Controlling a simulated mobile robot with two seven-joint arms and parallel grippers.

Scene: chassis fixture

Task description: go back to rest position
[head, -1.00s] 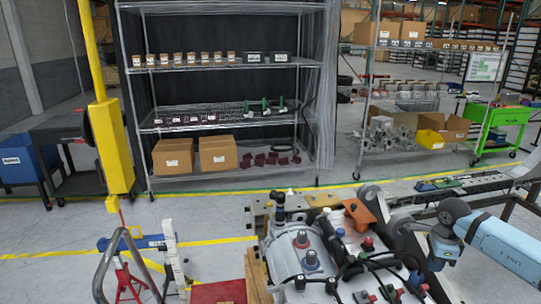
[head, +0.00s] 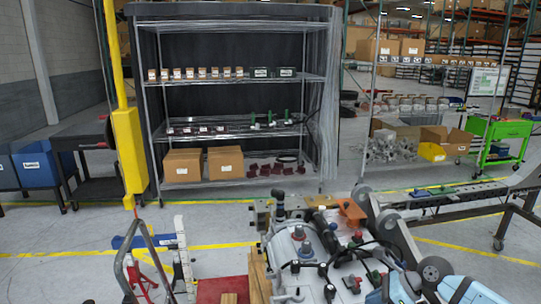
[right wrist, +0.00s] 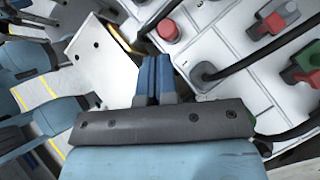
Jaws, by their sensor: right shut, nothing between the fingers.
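My right gripper (right wrist: 153,72) shows in the right wrist view with its two blue fingers closed together and nothing between them. It is over or beside the chassis fixture's pale housing; I cannot tell whether it touches. My light-blue right arm (head: 472,290) enters the head view at the lower right corner, and its fingers cannot be made out there. The chassis fixture (head: 290,247), a pale housing with red, blue, green and black knobs and black cables, fills the lower middle of the head view. My left gripper is not in view.
A wire shelf (head: 235,78) with boxes and small parts stands behind the fixture. A yellow post (head: 129,150) and a metal rail frame (head: 145,250) stand to the left. A conveyor (head: 455,195) runs to the right, with a green cart (head: 495,135) beyond. Grey floor is open between.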

